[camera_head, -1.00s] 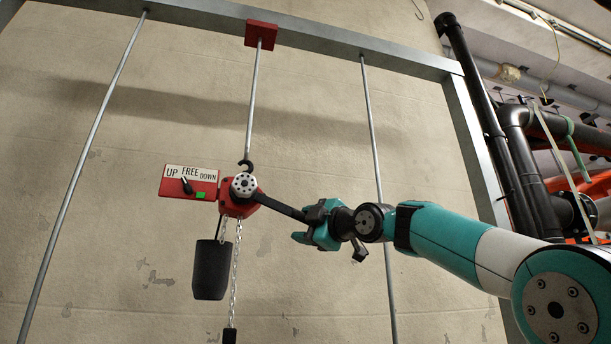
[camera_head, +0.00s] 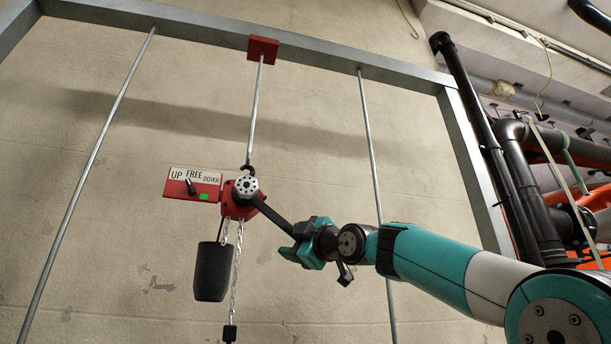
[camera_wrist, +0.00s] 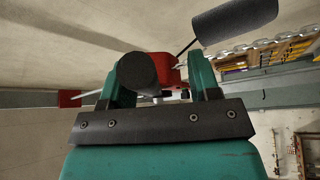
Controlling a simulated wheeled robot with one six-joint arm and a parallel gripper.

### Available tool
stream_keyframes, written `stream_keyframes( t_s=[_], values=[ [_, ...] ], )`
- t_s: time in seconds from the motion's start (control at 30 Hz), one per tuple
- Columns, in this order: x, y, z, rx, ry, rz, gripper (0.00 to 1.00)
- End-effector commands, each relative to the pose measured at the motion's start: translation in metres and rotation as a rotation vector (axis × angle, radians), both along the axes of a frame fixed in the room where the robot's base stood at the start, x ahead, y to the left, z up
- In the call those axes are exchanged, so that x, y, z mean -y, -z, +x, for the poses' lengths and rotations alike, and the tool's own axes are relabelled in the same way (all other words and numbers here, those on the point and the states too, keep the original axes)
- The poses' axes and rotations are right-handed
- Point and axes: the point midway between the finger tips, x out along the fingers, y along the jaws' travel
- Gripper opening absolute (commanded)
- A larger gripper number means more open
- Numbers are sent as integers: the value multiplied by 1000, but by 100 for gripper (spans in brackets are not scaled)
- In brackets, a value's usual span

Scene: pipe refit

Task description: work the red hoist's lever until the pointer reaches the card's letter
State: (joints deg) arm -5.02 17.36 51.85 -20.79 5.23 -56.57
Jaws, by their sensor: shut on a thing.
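The red hoist (camera_head: 240,205) hangs by a black hook from a rod. Its dark lever (camera_head: 274,216) slopes down to the right. My gripper (camera_head: 298,238) is shut on the lever's outer end. In the wrist view, the lever's round black end (camera_wrist: 137,72) sits between my fingers, with the red hoist body (camera_wrist: 168,70) behind it. The selector plate (camera_head: 176,187) reads UP, FREE, DOWN; its black knob (camera_head: 190,187) leans toward UP. I cannot make out a pointer or a card's letter.
A black cylinder (camera_head: 212,272) and a chain (camera_head: 236,260) hang below the hoist. A grey frame (camera_head: 330,61) spans above, with a rod (camera_head: 375,170) close behind my arm. Black pipes (camera_head: 515,180) stand at right.

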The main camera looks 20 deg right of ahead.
Motion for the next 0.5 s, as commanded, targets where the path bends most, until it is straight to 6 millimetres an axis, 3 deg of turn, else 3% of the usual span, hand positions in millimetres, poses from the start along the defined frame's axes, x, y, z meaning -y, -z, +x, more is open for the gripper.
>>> stream_keyframes(
  t_s=[0.03,0.2,0.5],
  values=[
    [-9,14,0,-6,-12,13,51],
    [-24,27,0,-5,-12,79,51],
    [-28,27,0,-6,-8,105,51]
  ],
)
